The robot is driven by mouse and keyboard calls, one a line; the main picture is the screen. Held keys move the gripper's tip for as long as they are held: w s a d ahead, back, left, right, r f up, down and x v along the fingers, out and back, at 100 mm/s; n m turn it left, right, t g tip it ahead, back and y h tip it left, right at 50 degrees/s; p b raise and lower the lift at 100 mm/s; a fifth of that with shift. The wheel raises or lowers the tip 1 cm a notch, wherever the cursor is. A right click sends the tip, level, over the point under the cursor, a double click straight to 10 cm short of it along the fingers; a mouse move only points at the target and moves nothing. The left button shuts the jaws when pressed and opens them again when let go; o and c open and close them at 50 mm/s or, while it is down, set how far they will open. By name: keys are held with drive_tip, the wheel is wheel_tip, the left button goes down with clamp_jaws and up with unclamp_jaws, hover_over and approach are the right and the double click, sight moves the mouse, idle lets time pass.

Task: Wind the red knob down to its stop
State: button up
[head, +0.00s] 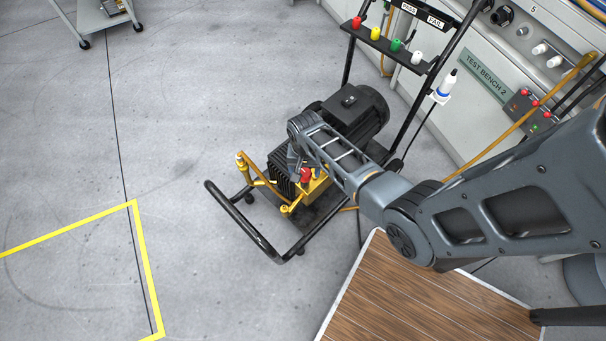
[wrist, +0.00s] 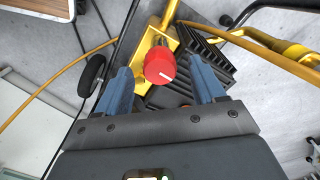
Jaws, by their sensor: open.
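In the head view the red knob (head: 305,175) shows small beside my arm. My gripper (wrist: 163,82) is open, its two blue-grey fingers one on each side of the knob in the picture. I cannot tell whether either finger touches it. In the head view my gripper (head: 293,165) is over the pump, partly hidden by my own arm.
The pump stands on a black-framed cart (head: 250,238) with a dark motor (head: 352,110). A rack of coloured knobs (head: 385,40) rises behind it. The test bench (head: 480,85) stands at right and a wooden top (head: 420,295) in front. Open floor lies left.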

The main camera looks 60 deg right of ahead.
sight(305, 174)
drive_tip(key=shift+f, duration=1.5)
drive_tip(key=shift+c, duration=0.2)
drive_tip(key=c, duration=0.9)
drive_tip(key=shift+c, duration=0.2)
